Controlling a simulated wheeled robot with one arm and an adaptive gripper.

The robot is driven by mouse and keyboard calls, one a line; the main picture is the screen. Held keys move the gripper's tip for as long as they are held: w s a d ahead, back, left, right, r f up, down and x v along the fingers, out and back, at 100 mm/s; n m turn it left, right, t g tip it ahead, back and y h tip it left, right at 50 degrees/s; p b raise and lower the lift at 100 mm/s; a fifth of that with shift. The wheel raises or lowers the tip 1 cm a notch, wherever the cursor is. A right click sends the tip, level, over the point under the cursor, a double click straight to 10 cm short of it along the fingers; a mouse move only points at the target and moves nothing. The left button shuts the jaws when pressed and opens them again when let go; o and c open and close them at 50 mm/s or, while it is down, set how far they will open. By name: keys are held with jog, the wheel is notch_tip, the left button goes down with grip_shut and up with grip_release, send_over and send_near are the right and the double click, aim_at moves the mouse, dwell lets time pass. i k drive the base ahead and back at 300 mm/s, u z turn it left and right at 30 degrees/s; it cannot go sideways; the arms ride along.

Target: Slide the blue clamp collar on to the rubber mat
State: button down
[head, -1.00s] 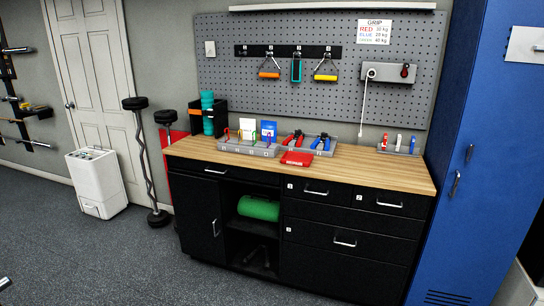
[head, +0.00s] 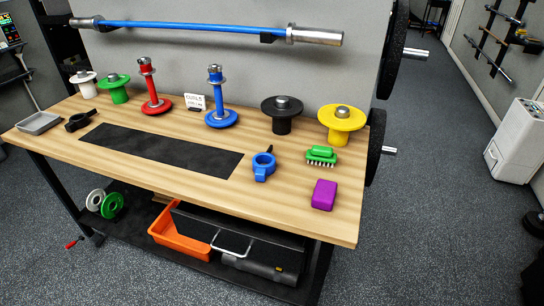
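The blue clamp collar (head: 263,166) lies on the wooden table top in the head view. It is a ring with a short lever, just right of the rubber mat and apart from it. The rubber mat (head: 160,147) is a long, flat black strip along the front middle of the table, and nothing lies on it. My gripper is not in view.
Behind stand red (head: 150,98), blue (head: 220,110), black (head: 282,121) and yellow (head: 341,124) weight holders. A black collar (head: 79,121) and grey tray (head: 39,123) are at left.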

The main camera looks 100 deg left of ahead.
aim_at(261, 171)
jog(key=u, duration=3.9)
jog(key=i, duration=1.65)
jog(key=z, duration=0.05)
